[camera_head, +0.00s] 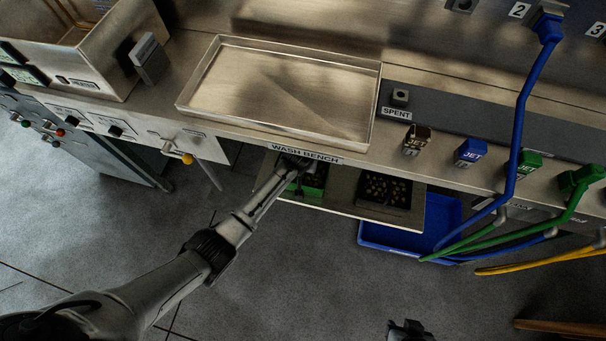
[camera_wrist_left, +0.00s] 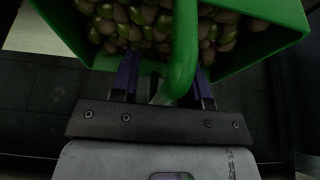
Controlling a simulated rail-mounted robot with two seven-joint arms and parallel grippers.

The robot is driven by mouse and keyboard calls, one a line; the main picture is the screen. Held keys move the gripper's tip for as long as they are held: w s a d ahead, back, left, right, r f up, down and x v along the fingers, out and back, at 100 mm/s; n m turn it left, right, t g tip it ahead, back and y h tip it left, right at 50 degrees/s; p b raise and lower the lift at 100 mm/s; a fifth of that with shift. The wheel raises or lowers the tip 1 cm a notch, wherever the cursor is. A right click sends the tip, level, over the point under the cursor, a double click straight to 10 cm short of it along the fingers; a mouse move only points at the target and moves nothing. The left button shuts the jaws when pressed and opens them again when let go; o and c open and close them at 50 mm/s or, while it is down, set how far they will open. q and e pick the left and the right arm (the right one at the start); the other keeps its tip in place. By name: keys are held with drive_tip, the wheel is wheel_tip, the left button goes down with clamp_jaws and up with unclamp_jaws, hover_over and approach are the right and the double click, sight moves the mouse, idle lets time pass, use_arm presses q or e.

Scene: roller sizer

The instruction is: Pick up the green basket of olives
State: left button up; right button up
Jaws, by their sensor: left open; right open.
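The green basket (camera_head: 314,180) sits on the shelf under the wash bench, partly hidden by the bench edge and my left arm. In the left wrist view the green basket (camera_wrist_left: 262,50) is close up, holding brownish and green olives (camera_wrist_left: 140,22). Its green handle (camera_wrist_left: 183,50) comes down between the two fingers of my left gripper (camera_wrist_left: 160,82). That gripper is open; whether a finger touches the handle I cannot tell. In the head view my left gripper (camera_head: 292,164) is at the basket. My right gripper (camera_head: 408,330) is open at the bottom edge, away from the basket.
A dark crate (camera_head: 384,190) of olives stands right of the basket on the same shelf (camera_head: 342,185). The bench front labelled WASH BENCH (camera_head: 305,153) overhangs both. A blue tray (camera_head: 445,215) and coloured hoses (camera_head: 520,110) are at right. Grey floor is free in front.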

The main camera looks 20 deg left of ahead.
use_arm(q)
clamp_jaws()
drive_tip(key=shift+r, duration=0.1)
idle(1.2)
